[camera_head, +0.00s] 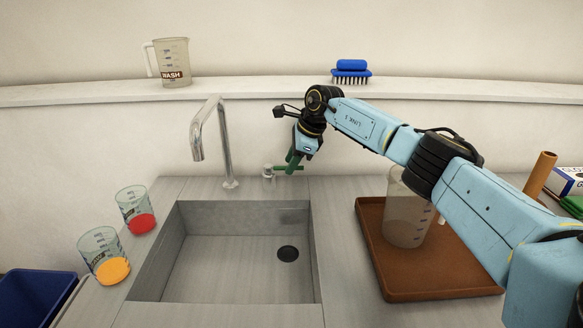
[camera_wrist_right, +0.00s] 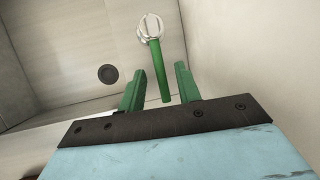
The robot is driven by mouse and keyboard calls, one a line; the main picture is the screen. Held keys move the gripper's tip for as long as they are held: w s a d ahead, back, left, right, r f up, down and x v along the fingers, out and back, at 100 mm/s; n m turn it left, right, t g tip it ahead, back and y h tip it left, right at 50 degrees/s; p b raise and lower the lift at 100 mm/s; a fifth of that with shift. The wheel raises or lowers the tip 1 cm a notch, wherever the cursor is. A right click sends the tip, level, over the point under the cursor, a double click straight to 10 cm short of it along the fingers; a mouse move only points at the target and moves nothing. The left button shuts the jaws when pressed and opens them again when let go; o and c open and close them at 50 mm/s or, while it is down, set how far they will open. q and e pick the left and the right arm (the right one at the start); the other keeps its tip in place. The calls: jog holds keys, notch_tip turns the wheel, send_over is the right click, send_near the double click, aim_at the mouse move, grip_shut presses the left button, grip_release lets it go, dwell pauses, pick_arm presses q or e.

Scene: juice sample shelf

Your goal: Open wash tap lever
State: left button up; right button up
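The wash tap lever is a green bar (camera_wrist_right: 160,72) on a round metal valve (camera_wrist_right: 150,28). In the head view the metal valve (camera_head: 268,172) stands right of the tap spout's foot, with the green lever (camera_head: 281,168) pointing right. My right gripper (camera_head: 293,163) is at the lever, pointing down. In the wrist view my right gripper (camera_wrist_right: 160,69) is open, its two green fingers on either side of the lever, with a gap on both sides. Part of the lever is hidden by the fingers in the head view. My left gripper is out of view.
A steel spout (camera_head: 222,140) arches over the sink (camera_head: 215,270). Two juice beakers (camera_head: 134,205) (camera_head: 103,250) stand left of the sink. A brown tray (camera_head: 440,286) holds a clear jug (camera_head: 404,215). The WASH jug (camera_head: 172,62) and blue brush (camera_head: 351,70) are on the shelf.

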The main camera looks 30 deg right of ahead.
jog(key=shift+f, duration=0.1)
grip_shut()
dwell(0.4)
